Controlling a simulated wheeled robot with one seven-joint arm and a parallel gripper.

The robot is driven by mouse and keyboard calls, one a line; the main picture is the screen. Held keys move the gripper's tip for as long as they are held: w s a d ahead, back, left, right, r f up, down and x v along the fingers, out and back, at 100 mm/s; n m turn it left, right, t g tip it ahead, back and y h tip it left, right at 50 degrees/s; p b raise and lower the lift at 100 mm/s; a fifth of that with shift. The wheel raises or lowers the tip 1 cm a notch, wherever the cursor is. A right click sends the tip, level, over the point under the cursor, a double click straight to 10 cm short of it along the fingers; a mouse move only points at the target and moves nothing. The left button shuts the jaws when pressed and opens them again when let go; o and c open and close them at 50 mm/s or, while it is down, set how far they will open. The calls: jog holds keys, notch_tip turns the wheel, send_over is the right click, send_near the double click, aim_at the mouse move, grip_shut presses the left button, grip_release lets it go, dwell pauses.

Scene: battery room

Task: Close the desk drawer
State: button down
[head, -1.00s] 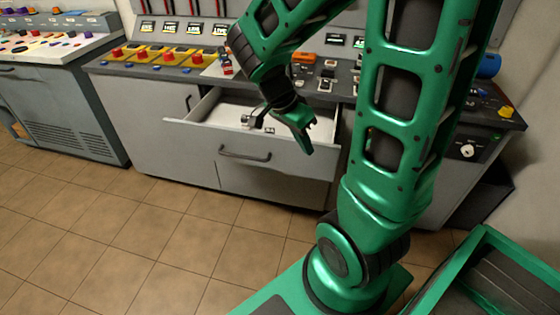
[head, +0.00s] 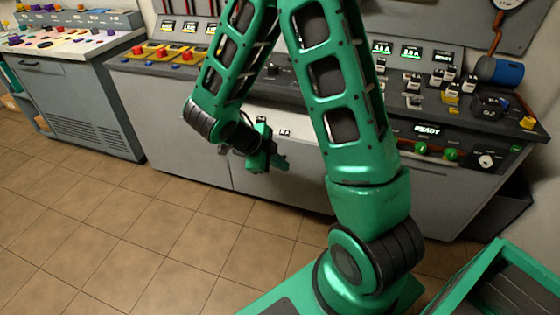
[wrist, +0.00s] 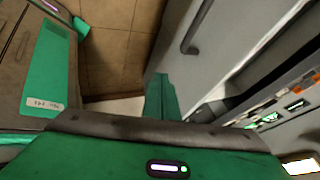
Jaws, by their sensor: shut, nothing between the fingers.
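The desk drawer (head: 300,150) is in the grey desk, behind my gripper in the head view. A narrow pale strip of its inside shows under the worktop, so it looks partly open. My arm hides much of its front, and its handle is hidden in the head view. My gripper (head: 279,163) is shut and empty, in front of the drawer. In the wrist view the closed fingers (wrist: 163,97) point at a grey panel with a dark bar handle (wrist: 196,28). I cannot tell whether they touch it.
The worktop above carries switches, red knobs (head: 187,57) and lit displays. A separate grey console (head: 75,100) stands at the left. Tiled floor (head: 130,230) in front of the desk is clear. A green-edged open container (head: 490,270) is at the lower right.

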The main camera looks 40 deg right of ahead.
aim_at(302, 168)
jog(key=d+f, duration=0.1)
jog(key=d, duration=0.1)
jog(key=w+d+f, duration=0.1)
jog(key=d+f, duration=0.3)
jog(key=shift+w+d+f, duration=0.25)
jog(key=shift+w, duration=0.1)
jog(key=shift+w+d, duration=0.35)
jog(key=shift+d, duration=0.1)
